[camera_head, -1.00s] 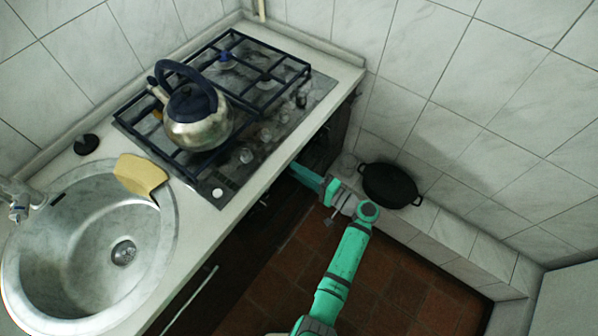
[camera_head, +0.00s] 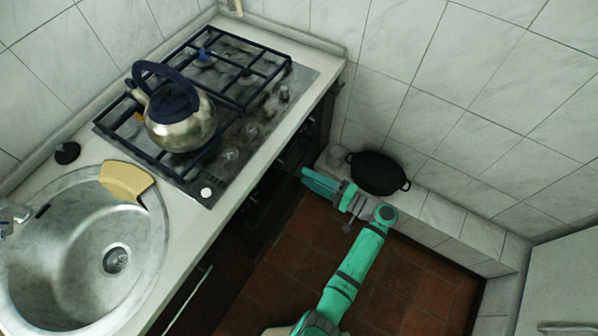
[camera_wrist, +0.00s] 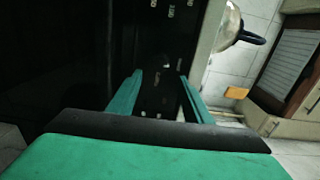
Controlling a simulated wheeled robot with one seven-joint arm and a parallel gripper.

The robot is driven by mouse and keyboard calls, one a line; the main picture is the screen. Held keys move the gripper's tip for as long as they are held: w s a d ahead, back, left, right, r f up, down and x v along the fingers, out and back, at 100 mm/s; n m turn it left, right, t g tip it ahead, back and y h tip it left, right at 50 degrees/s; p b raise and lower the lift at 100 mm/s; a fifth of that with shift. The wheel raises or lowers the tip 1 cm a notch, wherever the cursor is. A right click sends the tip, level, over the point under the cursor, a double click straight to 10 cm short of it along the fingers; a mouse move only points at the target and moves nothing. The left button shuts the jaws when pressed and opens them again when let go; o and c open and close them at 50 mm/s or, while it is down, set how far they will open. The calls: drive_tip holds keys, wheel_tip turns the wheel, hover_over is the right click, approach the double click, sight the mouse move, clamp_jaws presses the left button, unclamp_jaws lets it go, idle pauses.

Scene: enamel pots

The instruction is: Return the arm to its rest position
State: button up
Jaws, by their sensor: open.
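My gripper (camera_head: 318,184) is at the end of my green arm, low in front of the dark cabinet face under the stove counter. The wrist view shows its two green fingers (camera_wrist: 160,98) spread apart with nothing between them. A dark cabinet or oven front fills the view ahead of the fingers. My arm reaches up from the bottom of the head view, over the brown floor tiles.
A black pot (camera_head: 378,173) with two handles sits on the tiled ledge just right of my gripper. A kettle (camera_head: 180,122) stands on the gas stove (camera_head: 250,135). A yellow board (camera_head: 126,181) lies at the sink's (camera_head: 80,245) rim. The floor (camera_head: 405,290) right of my arm is clear.

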drive_tip(key=shift+s+d, duration=0.45)
drive_tip(key=shift+d, duration=0.1)
drive_tip(key=s+a+f+m+g+h, duration=0.1)
drive_tip(key=s+a+f+h, duration=0.25)
drive_tip(key=s+f, duration=0.35)
drive_tip(key=s+a+f+m+h, duration=0.15)
drive_tip(key=s+f+h, duration=0.35)
drive_tip(key=f, duration=0.5)
drive_tip(key=s+n+h, duration=0.2)
drive_tip(key=s+h, duration=0.2)
drive_tip(key=s, duration=0.4)
drive_tip(key=s+a+r+n+t+h, duration=0.1)
drive_tip(key=s+r, duration=0.4)
drive_tip(key=r, duration=0.9)
drive_tip(key=s+a+r+n+t+h, duration=0.1)
drive_tip(key=s+r+n+t, duration=0.3)
drive_tip(key=r, duration=1)
drive_tip(key=s+a+n, duration=0.1)
drive_tip(key=s+n, duration=0.1)
drive_tip(key=shift+s+a+r+t, duration=0.3)
drive_tip(key=shift+a+t, duration=0.1)
drive_tip(key=shift+n, duration=0.25)
